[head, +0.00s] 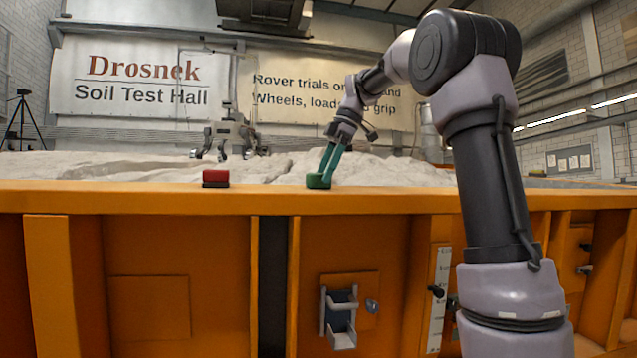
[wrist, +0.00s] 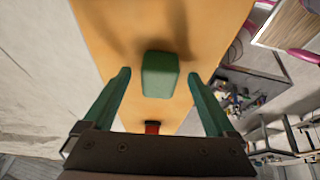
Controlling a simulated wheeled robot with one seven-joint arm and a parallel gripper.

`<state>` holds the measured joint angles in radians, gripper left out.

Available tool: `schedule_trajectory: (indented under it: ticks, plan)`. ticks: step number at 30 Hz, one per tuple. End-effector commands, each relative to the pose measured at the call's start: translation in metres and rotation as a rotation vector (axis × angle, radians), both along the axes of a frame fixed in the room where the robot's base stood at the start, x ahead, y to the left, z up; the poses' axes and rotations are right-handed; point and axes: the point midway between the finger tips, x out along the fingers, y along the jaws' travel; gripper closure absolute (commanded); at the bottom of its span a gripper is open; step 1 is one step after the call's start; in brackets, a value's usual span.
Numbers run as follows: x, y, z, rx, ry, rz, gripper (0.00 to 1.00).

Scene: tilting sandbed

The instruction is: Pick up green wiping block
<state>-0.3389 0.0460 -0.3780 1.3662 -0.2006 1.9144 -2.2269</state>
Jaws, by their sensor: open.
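The green wiping block (head: 318,181) rests on the orange rim of the sandbed. In the wrist view the green block (wrist: 160,75) lies on the orange surface, centred ahead of the gap between my fingers. My gripper (head: 329,169) has long green fingers and comes down from above, right at the block in the head view. In the wrist view my gripper (wrist: 161,80) is open, with one finger on each side of the block and gaps showing on both sides. I cannot tell how far the fingertips reach down around it.
A red block with a dark base (head: 216,178) sits on the orange rim (head: 110,196) to the left; it also shows in the wrist view (wrist: 152,127). Pale sand and a small rover (head: 232,134) lie behind. The rim between the two blocks is clear.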

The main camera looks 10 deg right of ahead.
Motion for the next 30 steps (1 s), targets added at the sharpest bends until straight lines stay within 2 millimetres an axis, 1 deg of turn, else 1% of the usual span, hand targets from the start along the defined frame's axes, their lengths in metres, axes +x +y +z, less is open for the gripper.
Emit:
schedule_trajectory:
  ticks: [1, 4, 11, 12, 14, 15, 17, 18, 19, 26, 30]
  plan:
    - [0.0008, 0.0024, -0.0063, -0.001, 0.002, 0.001, 0.09]
    - [0.0022, 0.0055, -0.0132, 0.000, 0.001, 0.000, 0.09]
    - [0.0030, 0.0057, -0.0147, -0.001, -0.001, -0.001, 0.09]
    - [0.0031, 0.0057, -0.0147, -0.001, -0.001, -0.001, 0.16]
    - [0.0031, 0.0056, -0.0146, -0.001, -0.001, -0.001, 0.39]
    - [0.0030, 0.0056, -0.0146, -0.001, -0.001, -0.001, 0.55]
    - [0.0031, 0.0055, -0.0146, -0.001, -0.001, -0.001, 0.78]
    - [0.0031, 0.0055, -0.0146, -0.001, -0.001, -0.001, 0.93]
    - [0.0031, 0.0055, -0.0145, -0.001, -0.001, -0.001, 0.97]
    - [0.0030, 0.0055, -0.0139, -0.001, -0.001, -0.001, 0.97]
    - [0.0037, 0.0051, -0.0065, -0.002, -0.003, -0.001, 0.97]
